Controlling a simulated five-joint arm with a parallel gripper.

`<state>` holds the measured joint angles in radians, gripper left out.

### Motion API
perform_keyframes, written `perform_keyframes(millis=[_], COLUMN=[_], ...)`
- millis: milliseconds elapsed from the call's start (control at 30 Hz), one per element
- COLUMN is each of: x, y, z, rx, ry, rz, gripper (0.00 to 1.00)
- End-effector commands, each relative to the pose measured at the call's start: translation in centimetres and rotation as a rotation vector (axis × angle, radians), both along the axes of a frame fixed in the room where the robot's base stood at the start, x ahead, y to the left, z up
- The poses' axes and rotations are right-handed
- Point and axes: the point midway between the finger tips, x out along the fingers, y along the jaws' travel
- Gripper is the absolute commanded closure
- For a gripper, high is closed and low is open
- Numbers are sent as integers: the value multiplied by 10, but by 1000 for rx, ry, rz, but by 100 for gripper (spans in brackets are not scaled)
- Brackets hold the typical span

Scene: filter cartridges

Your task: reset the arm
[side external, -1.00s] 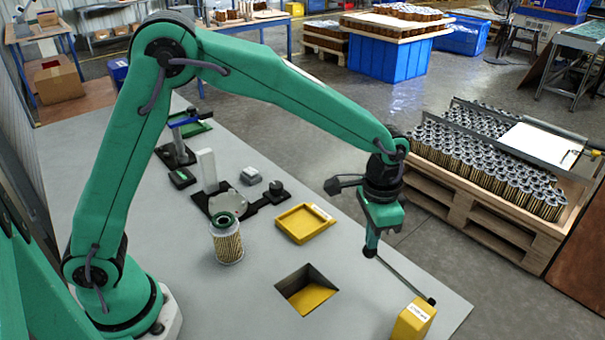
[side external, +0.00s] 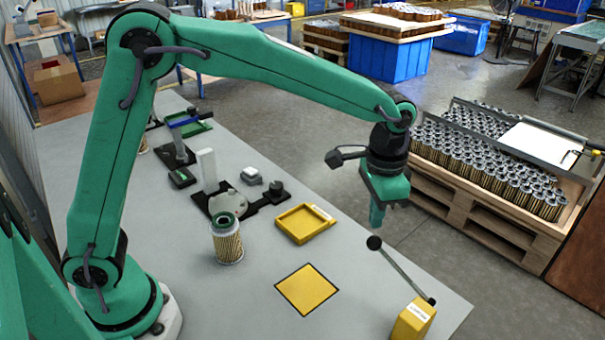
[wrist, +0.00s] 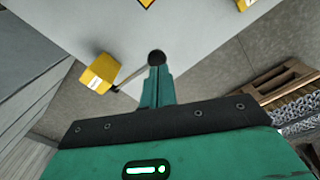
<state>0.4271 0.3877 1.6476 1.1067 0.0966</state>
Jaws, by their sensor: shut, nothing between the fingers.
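My gripper (side external: 377,224) is shut and empty, pointing down over the right part of the grey table. In the wrist view its closed fingers (wrist: 157,72) point at a black ball knob. The knob (side external: 374,242) tops a thin lever (side external: 405,271) that rises from a yellow box (side external: 412,322) at the table's front right. In the side view the fingertips are just above the knob, with a small gap. A square yellow plate (side external: 307,290) fills its opening in the table top, roughly level with the surface.
A filter cartridge (side external: 228,245) with a green top stands upright on the table. A pallet of many cartridges (side external: 490,165) stands beyond the table's right edge.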

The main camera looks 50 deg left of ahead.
Motion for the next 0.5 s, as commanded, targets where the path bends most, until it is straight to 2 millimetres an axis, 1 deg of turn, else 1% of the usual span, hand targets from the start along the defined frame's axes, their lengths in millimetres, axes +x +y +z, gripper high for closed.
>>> perform_keyframes(millis=[167, 500], x=[0, 0], y=[0, 0], z=[7, 8], rx=[-1, -1], ry=[-1, -1], rz=[0, 0], gripper=[100, 100])
